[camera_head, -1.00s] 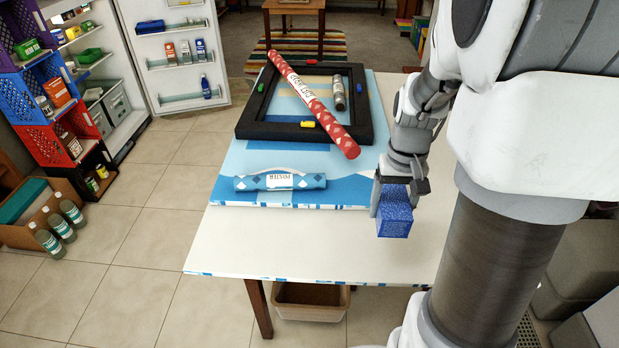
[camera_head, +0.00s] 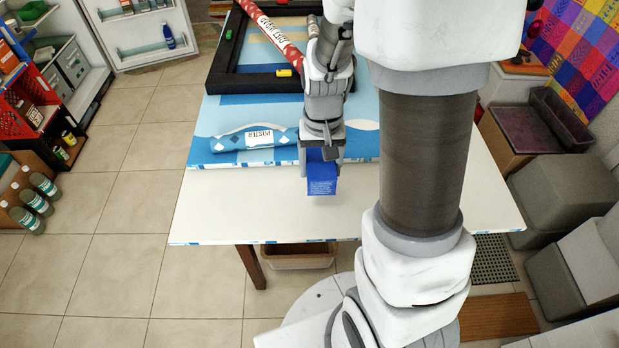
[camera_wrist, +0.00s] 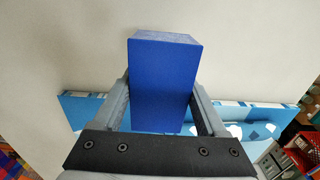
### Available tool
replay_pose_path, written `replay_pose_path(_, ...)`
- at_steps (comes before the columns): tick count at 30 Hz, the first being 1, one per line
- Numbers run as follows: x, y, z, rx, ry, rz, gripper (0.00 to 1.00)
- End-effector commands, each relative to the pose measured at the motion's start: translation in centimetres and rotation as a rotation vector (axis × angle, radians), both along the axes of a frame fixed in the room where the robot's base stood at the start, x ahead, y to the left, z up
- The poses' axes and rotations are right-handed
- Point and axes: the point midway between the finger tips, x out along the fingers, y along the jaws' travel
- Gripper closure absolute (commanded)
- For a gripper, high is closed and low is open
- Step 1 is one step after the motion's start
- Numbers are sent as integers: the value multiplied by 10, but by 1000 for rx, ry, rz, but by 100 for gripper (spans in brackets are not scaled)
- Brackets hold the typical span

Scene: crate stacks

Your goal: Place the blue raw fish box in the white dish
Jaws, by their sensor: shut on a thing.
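The blue raw fish box (camera_head: 321,181) is a small dark-blue box with fine pale print on one face. My gripper (camera_head: 321,166) is shut on it, one finger on each side, and holds it over the bare front part of the white table. In the wrist view the blue box (camera_wrist: 163,82) sits between the fingers of my gripper (camera_wrist: 163,105), its plain blue side facing the camera. I cannot tell the exact gap between box and table. I see no white dish in either view.
The white table (camera_head: 230,212) is bare along its front. Behind lie a blue poster board (camera_head: 285,110), a rolled poster (camera_head: 252,138), a black frame (camera_head: 255,82) and a red tube (camera_head: 272,37). Grey bins (camera_head: 560,185) stand at right.

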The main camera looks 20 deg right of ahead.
Motion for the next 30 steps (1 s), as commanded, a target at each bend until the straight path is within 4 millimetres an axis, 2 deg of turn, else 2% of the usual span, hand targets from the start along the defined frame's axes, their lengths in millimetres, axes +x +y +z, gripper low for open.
replay_pose_path(3,2,16,-9,0,1,3,98)
replay_pose_path(6,3,21,-13,0,-1,0,98)
replay_pose_path(15,2,22,-49,0,2,-1,98)
replay_pose_path(29,3,22,-58,-1,-2,0,98)
replay_pose_path(30,3,22,-57,0,-1,0,20)
